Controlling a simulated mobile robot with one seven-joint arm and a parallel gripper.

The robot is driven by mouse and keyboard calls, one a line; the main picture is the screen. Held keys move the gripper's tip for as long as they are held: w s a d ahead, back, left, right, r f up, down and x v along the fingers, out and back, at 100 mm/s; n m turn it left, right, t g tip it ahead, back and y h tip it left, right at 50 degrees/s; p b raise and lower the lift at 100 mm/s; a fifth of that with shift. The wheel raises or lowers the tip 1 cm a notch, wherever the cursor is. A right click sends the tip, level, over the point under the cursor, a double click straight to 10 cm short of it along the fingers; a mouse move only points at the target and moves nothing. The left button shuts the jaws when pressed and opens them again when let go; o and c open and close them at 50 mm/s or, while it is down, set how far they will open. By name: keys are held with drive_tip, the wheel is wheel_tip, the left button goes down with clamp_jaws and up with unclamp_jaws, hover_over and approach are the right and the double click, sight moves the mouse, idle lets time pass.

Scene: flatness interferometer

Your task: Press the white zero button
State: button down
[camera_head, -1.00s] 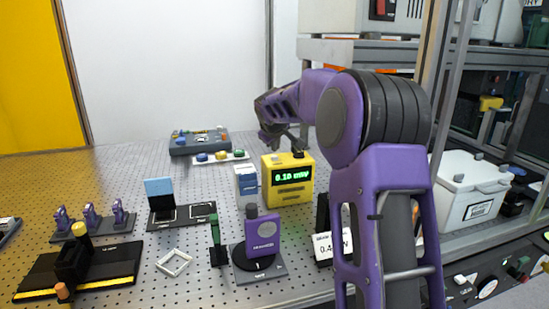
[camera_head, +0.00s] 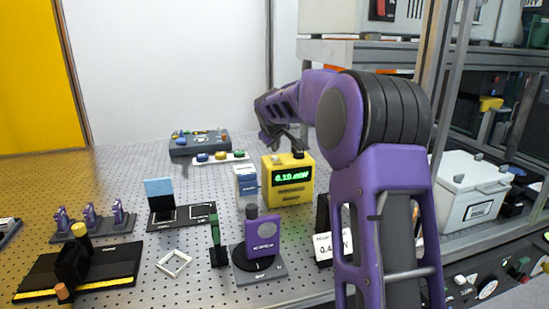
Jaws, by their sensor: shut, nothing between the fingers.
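A yellow meter box (camera_head: 287,190) with a green lit display (camera_head: 291,176) stands on the perforated table, near the middle of the view. The display reads about 0.10 mW. My gripper (camera_head: 298,149) points down at the top of the yellow box, with its dark tip at or just above the top face. I cannot tell whether it touches. It is shut with nothing held. I cannot make out a white zero button; the box's top is partly hidden by the gripper.
A blue-and-white box (camera_head: 246,184) stands just left of the meter. A strip with coloured knobs (camera_head: 221,157) lies behind. My arm covers the table's right side.

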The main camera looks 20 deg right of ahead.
sight(275, 161)
idle(0.6)
drive_tip(key=shift+f+b, duration=0.35)
drive_tip(key=shift+f, duration=0.05)
drive_tip(key=shift+f+b, duration=0.4)
drive_tip(key=shift+f, duration=0.1)
idle(0.5)
idle(0.3)
drive_tip(key=shift+r+p, duration=0.75)
drive_tip(key=shift+r, duration=0.15)
wheel_tip(275, 161, up, 5)
drive_tip(key=p, duration=0.3)
drive_tip(key=shift+p, duration=0.3)
